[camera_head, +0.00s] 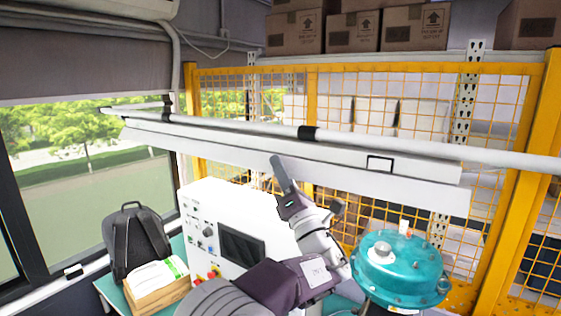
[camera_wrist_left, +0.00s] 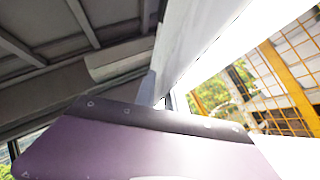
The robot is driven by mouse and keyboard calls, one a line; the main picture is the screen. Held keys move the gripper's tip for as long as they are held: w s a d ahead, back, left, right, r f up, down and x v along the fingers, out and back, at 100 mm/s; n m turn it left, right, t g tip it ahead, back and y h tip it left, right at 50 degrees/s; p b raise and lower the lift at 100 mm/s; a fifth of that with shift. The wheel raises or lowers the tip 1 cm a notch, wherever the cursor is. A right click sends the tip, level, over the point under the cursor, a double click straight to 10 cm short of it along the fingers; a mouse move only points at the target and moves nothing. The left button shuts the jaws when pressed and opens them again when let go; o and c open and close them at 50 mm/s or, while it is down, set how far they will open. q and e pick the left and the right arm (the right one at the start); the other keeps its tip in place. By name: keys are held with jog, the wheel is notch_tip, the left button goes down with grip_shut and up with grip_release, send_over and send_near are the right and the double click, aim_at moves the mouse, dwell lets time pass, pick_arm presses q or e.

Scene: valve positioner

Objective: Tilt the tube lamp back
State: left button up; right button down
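The tube lamp (camera_head: 400,186) is a long white fixture that runs across the head view from upper left to right, in front of the yellow mesh fence. Its broad white lower face slants downward. My left gripper (camera_head: 279,163) points up at the middle of the lamp, with its tip overlapping the lower face; I cannot tell if they touch. Its fingers look closed together with nothing between them. In the left wrist view the finger (camera_wrist_left: 147,88) stands beside the bright lamp face (camera_wrist_left: 205,40). My right gripper is not in view.
A white pipe (camera_head: 240,127) with black clamps runs along the lamp. Below stand a white control box (camera_head: 215,210) with a screen and a teal round valve housing (camera_head: 385,265). A backpack (camera_head: 137,240) and wooden box (camera_head: 160,293) are at left. The yellow fence (camera_head: 190,110) is behind.

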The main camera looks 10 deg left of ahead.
pick_arm(q)
jog(key=shift+w+f, duration=0.15)
jog(key=shift+w, duration=0.1)
jog(key=shift+a, duration=0.1)
grip_shut()
jog(key=shift+f, duration=0.1)
dwell(0.9)
